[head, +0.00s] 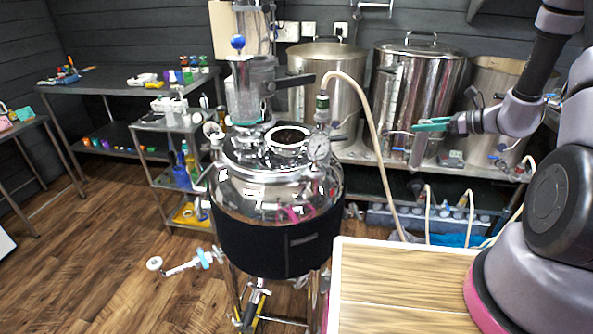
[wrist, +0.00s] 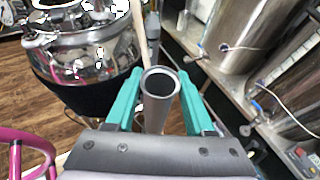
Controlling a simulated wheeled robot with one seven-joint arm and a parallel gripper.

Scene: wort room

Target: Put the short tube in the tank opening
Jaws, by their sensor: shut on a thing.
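The short tube (head: 418,149) is a grey metal pipe held by my gripper (head: 418,127). In the wrist view the tube (wrist: 158,108) sits between the teal fingers of my gripper (wrist: 159,75), its round open end facing the camera. In the head view it hangs down, roughly upright. The tank (head: 262,188) is a shiny steel vessel with a black band, left of my gripper. The tank opening (head: 288,138) is a round rimmed hole in its lid and looks empty. The tank (wrist: 85,52) shows at the upper left of the wrist view, well apart from the tube.
A pressure gauge (head: 318,148), a hose (head: 372,120) and a glass column (head: 249,88) rise around the opening. Large steel pots (head: 415,85) stand on a bench behind my gripper. A wooden-topped table (head: 400,285) is in front.

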